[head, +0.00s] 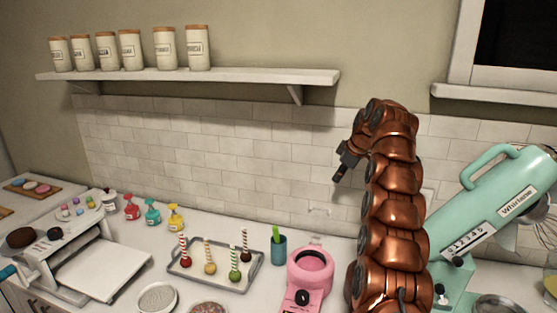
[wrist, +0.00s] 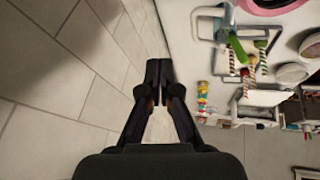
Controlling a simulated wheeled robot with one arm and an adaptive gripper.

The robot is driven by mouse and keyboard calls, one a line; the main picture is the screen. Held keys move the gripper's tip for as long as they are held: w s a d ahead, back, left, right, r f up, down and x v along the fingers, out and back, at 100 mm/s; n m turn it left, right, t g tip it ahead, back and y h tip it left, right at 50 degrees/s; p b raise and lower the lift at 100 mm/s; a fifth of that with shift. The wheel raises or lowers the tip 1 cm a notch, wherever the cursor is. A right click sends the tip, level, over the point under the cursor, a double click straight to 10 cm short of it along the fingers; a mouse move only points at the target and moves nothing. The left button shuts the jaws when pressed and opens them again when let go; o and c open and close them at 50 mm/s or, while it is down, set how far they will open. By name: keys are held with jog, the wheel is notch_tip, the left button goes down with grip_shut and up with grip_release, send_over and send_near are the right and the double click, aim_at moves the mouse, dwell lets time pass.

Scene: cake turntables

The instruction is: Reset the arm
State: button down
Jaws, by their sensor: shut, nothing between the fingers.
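My copper arm rises at the right of the middle in the head view, in front of the tiled wall. My gripper (head: 345,160) is at its upper end, pointing down and left, well above the counter. In the wrist view my gripper (wrist: 158,72) is shut, with its dark fingertips together and nothing between them. My arm hides part of the wall and counter behind it.
A mint mixer (head: 490,205) stands close right of my arm. A pink machine (head: 310,272) and a tray (head: 245,285) of striped sticks stand left. A shelf (head: 240,76) with canisters (head: 197,47) crosses the wall. The air left of my gripper is clear.

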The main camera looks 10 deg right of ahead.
jog(key=s+a+r+m+g, duration=0.1)
jog(key=s+a+m+g, duration=0.25)
jog(key=s+a, duration=1.55)
jog(key=s+f+m+g, duration=0.1)
jog(key=s+f, duration=0.3)
jog(key=s, duration=0.8)
jog(key=s+f+m+g+h, duration=0.1)
jog(key=s+f+m, duration=0.2)
jog(key=s, duration=1)
jog(key=s+f+m+g+h, duration=0.1)
jog(key=s+f, duration=0.4)
jog(key=s, duration=0.8)
jog(key=shift+f+m+b, duration=0.25)
jog(key=shift+m+b, duration=0.2)
jog(key=shift+m, duration=0.3)
